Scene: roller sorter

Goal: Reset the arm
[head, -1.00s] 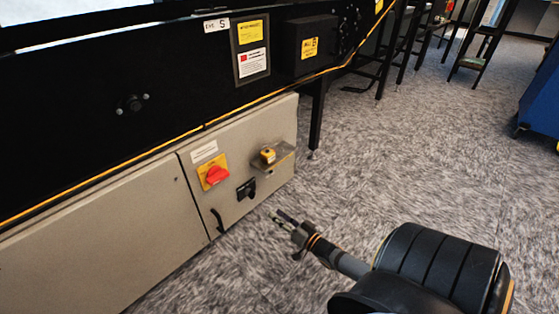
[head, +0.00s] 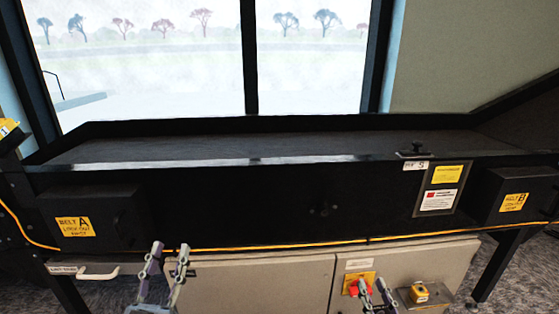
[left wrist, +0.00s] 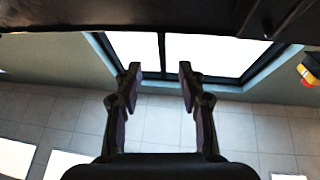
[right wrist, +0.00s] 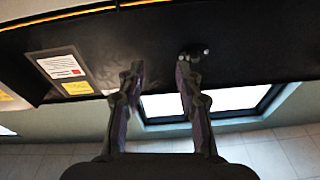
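My left gripper (head: 168,262) stands in front of the conveyor's lower edge in the head view. Its fingers are spread with nothing between them, and the left wrist view shows the same gap (left wrist: 158,75). My right gripper (head: 374,290) is further right, in front of the beige cabinet (head: 290,285). In the right wrist view its fingers (right wrist: 158,78) are apart and empty. The right gripper partly covers the red rotary switch on its yellow plate (head: 366,279). Both grippers look clear of the machine, though the exact distance is hard to tell.
The black conveyor (head: 270,195) spans the view, with belt box A (head: 100,215) at left and belt box B (head: 512,190) at right. A window (head: 200,60) is behind.

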